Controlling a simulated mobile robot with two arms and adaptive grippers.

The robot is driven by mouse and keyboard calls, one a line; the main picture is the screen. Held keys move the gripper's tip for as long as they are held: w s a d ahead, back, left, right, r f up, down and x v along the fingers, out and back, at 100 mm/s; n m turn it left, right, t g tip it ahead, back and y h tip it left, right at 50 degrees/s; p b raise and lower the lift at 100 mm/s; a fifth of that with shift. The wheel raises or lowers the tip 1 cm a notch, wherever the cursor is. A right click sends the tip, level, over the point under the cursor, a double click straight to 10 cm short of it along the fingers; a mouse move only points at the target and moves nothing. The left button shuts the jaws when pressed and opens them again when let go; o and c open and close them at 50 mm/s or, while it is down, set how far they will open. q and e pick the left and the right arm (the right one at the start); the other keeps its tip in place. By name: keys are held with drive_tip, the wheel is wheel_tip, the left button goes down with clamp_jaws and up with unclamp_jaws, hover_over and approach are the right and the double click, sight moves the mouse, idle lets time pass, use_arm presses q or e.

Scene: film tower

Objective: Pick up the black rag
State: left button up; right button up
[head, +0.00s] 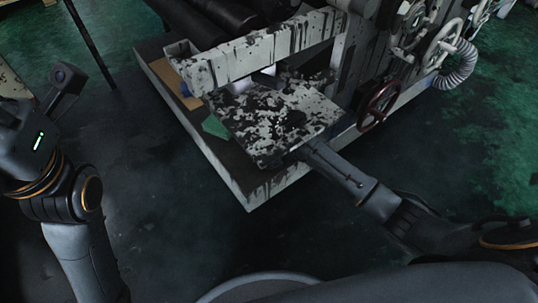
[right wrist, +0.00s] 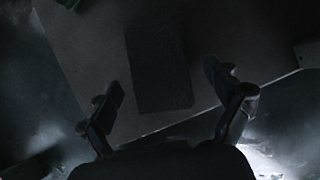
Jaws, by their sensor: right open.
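The black rag (right wrist: 158,65) appears in the right wrist view as a dark, flat rectangle on a grey surface. My right gripper (right wrist: 165,82) is open, with one finger on either side of the rag's near part, and nothing is gripped. Whether the fingers touch the surface is too dark to tell. In the head view my right arm reaches in from the right, and its gripper and the rag are hidden beneath a black-and-white spattered plate. My left gripper (head: 62,84) is raised at the far left, away from the machine; its fingers are unclear.
The spattered plate (head: 270,118) overhangs the machine's low base (head: 243,190). A green item (head: 214,127) lies beside the plate. A spattered beam (head: 265,55) runs behind it. A dark red handwheel (head: 378,104) stands to the right. The dark floor in front is clear.

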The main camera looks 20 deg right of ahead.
drive_tip(key=shift+w+f, duration=0.25)
drive_tip(key=shift+f, duration=0.05)
drive_tip(key=c, duration=1.2)
drive_tip(key=shift+c, duration=0.2)
drive_tip(key=shift+r, duration=0.15)
